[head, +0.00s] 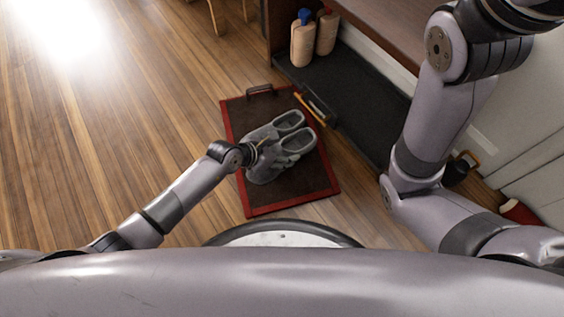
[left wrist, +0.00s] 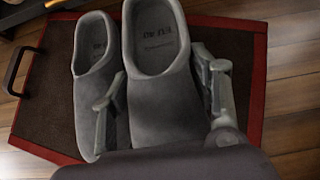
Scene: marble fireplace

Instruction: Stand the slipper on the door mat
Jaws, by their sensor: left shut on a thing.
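Two grey slippers (head: 268,171) show side by side over the door mat (head: 322,190), a dark brown mat with a red border. In the left wrist view, one slipper (left wrist: 153,85) is between the fingers of my left gripper (left wrist: 160,78), which is shut on it. The other slipper (left wrist: 92,45) is just to its left. Both have their openings up, and the held one looks level. I cannot tell whether its sole touches the mat. In the head view my left gripper (head: 256,154) partly covers the slippers. My right gripper is out of view; only its arm shows.
A black handle (head: 260,90) and an orange-and-black handled item (head: 316,106) are at the mat's far edges. A dark slab (head: 365,115) runs beyond it, with two beige bottles (head: 303,43) at its far end. The wooden floor on the left is clear.

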